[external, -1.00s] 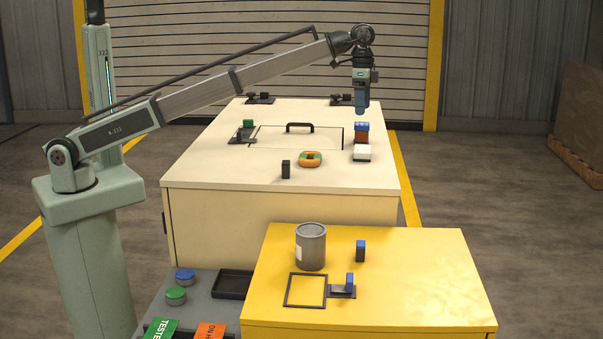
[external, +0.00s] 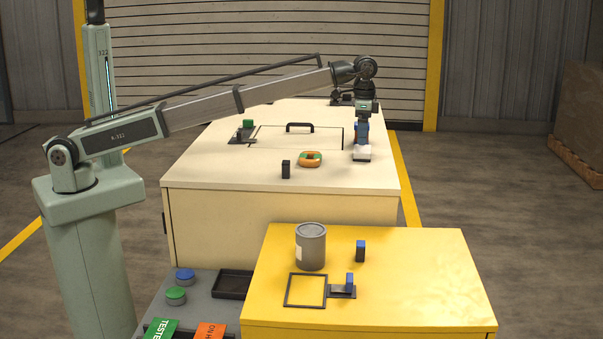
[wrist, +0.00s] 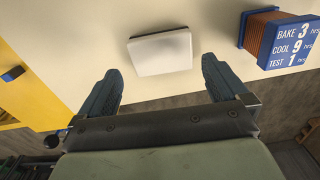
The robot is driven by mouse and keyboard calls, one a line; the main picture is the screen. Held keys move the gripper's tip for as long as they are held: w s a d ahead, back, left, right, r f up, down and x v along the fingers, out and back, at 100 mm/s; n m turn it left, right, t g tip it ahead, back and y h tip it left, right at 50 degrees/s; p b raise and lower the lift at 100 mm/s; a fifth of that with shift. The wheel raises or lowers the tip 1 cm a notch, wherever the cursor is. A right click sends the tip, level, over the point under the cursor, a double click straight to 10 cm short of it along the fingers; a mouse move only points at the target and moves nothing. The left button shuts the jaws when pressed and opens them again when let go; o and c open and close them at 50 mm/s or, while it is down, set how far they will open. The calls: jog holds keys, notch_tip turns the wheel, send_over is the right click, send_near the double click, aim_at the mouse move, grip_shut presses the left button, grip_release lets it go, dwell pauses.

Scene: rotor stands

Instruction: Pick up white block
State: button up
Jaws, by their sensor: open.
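The white block (external: 362,157) sits on the cream cabinet top near its right edge. In the wrist view the white block (wrist: 160,53) lies just beyond my fingertips, roughly centred between them. The block looks flat and slightly turned. I cannot tell the exact height of the fingertips above it.
A blue-and-copper part (wrist: 278,38) with printed lettering stands close to the right of the block in the wrist view. The cabinet edge (wrist: 125,104) is near.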

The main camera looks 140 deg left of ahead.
aim_at(361, 148)
notch_tip(361, 148, down, 5)
jog(key=shift+s+r, duration=0.1)
jog(key=shift+s, duration=0.05)
jog(key=c, duration=0.8)
